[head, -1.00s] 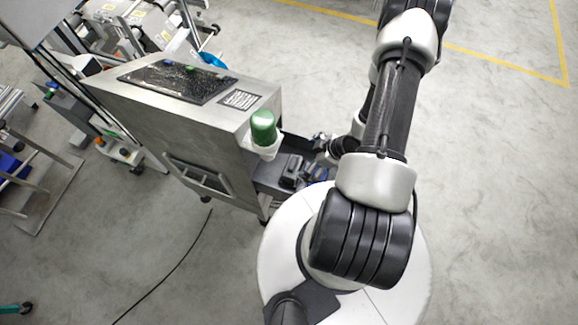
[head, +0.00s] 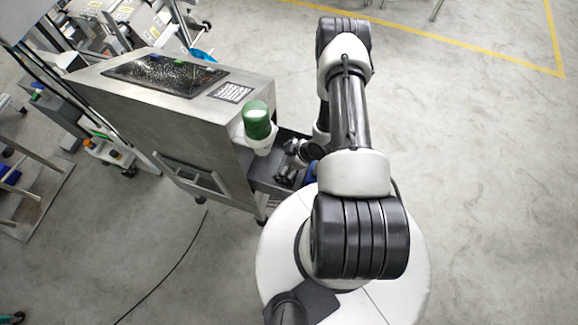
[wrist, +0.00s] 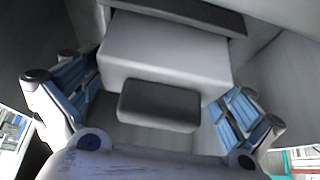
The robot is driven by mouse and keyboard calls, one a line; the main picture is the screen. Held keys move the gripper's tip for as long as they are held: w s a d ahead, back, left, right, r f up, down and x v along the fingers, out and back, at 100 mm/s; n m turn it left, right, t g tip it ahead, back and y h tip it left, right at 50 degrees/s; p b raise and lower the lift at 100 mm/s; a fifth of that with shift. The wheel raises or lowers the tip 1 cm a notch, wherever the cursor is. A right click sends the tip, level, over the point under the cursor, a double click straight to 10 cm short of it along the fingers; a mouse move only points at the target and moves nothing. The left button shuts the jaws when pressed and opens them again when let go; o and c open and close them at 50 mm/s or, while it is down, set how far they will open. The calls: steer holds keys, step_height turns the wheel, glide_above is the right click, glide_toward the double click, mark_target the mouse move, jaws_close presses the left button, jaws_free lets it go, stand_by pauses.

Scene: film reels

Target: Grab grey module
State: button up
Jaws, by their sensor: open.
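A dark grey block with rounded edges, which I take as the grey module (wrist: 159,107), lies in the middle of the wrist view, in front of a larger pale grey box-like surface (wrist: 165,52). My gripper (wrist: 155,92) is open, with a blue-padded finger on each side of the dark block. I see a gap between each pad and the block; the wrist view does not settle the depth between them. In the head view my gripper (head: 291,160) is low over the dark shelf (head: 262,178) beside the steel machine, and the module cannot be made out there.
The steel machine (head: 150,115) stands just left of my gripper. A green-topped bottle (head: 257,120) in a white holder sits on its near corner, close to my arm. Open grey floor (head: 490,200) lies to the right. A cable (head: 180,262) runs along the floor.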

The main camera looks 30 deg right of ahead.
steer(key=shift+w+f, duration=0.1)
steer(key=shift+f, duration=0.1)
steer(key=shift+c, duration=0.4)
steer(key=c, duration=1.1)
steer(key=shift+r, duration=0.15)
steer(key=shift+c, duration=0.2)
